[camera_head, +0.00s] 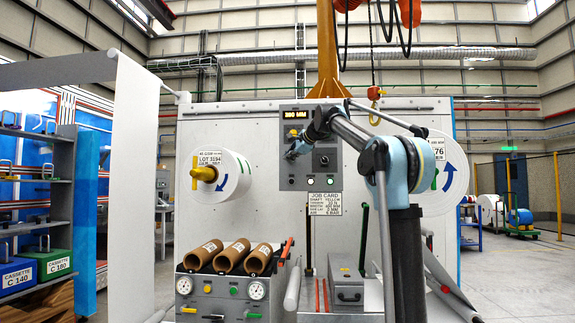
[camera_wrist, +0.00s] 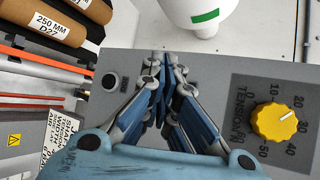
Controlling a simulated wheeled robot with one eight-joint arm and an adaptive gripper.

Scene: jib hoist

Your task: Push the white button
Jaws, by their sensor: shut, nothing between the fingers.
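The white button (camera_head: 310,181) is a small round light spot low on the grey control panel (camera_head: 285,180), left of a green button (camera_head: 330,181). My gripper (camera_head: 291,154) is shut and empty. In the head view its tips are above and left of the white button, below a yellow knob. In the wrist view my gripper (camera_wrist: 160,88) is in front of the panel (camera_wrist: 220,68), its fingers together. I cannot clearly make out the white button there, where my gripper covers part of the panel. I cannot tell the gap between tips and panel.
A yellow tension knob (camera_wrist: 275,122) and a black button (camera_wrist: 110,80) are on the panel. A black dial (camera_head: 323,160) is right of my gripper. A white roll (camera_head: 222,177) juts out on the left. Brown tubes (camera_head: 231,254) lie below, and a hook (camera_head: 376,94) hangs at upper right.

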